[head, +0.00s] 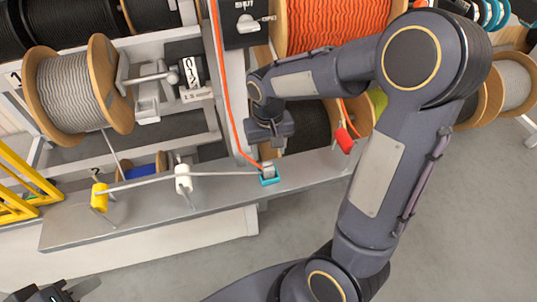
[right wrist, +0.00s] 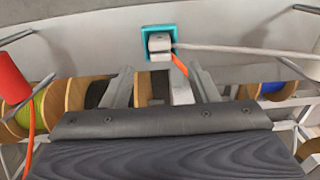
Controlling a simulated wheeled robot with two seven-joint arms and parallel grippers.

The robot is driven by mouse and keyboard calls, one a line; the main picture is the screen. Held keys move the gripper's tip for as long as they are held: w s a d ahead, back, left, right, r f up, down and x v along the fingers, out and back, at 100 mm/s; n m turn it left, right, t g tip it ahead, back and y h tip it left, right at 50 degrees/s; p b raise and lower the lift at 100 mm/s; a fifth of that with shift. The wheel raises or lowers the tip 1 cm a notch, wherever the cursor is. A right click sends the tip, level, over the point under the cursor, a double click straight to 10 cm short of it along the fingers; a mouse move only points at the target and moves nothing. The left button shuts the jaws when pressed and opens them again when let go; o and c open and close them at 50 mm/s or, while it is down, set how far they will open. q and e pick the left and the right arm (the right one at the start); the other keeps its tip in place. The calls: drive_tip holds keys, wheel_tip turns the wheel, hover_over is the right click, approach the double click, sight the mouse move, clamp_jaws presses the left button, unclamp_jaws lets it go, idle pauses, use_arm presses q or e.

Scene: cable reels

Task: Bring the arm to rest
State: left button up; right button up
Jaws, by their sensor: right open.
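My right arm reaches in from the bottom of the head view and bends over, so that its gripper (head: 270,132) is just above the metal ledge (head: 225,192). In the right wrist view the fingers of this gripper (right wrist: 160,80) are apart with no object held. Beyond them is a teal-framed holder (right wrist: 174,86) with a pale block and an orange cable end (right wrist: 180,64). The holder also shows in the head view (head: 268,180), apart from the gripper. My left gripper (head: 52,293) is partly in view at the bottom left corner; its fingertips are not clear.
A grey cable reel (head: 68,92) hangs on the rack at the left. An orange reel (head: 335,25) is behind my right arm. Yellow (head: 100,197) and white (head: 183,180) pieces and a red handle (head: 345,138) stick out along the ledge. The floor (head: 450,220) at the right is clear.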

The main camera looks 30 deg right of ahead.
drive_tip(key=shift+r, duration=0.1)
idle(0.4)
drive_tip(key=s+a+r+t+y, duration=0.2)
drive_tip(key=s+r, duration=0.2)
drive_tip(key=s, duration=0.4)
drive_tip(key=s+a+r+n+t+y, duration=0.1)
drive_tip(key=s+a+r+t, duration=0.1)
drive_tip(key=s, duration=0.6)
drive_tip(key=shift+s+r+t+y, duration=0.4)
drive_tip(key=shift+r+t, duration=0.4)
drive_tip(key=shift+r, duration=0.45)
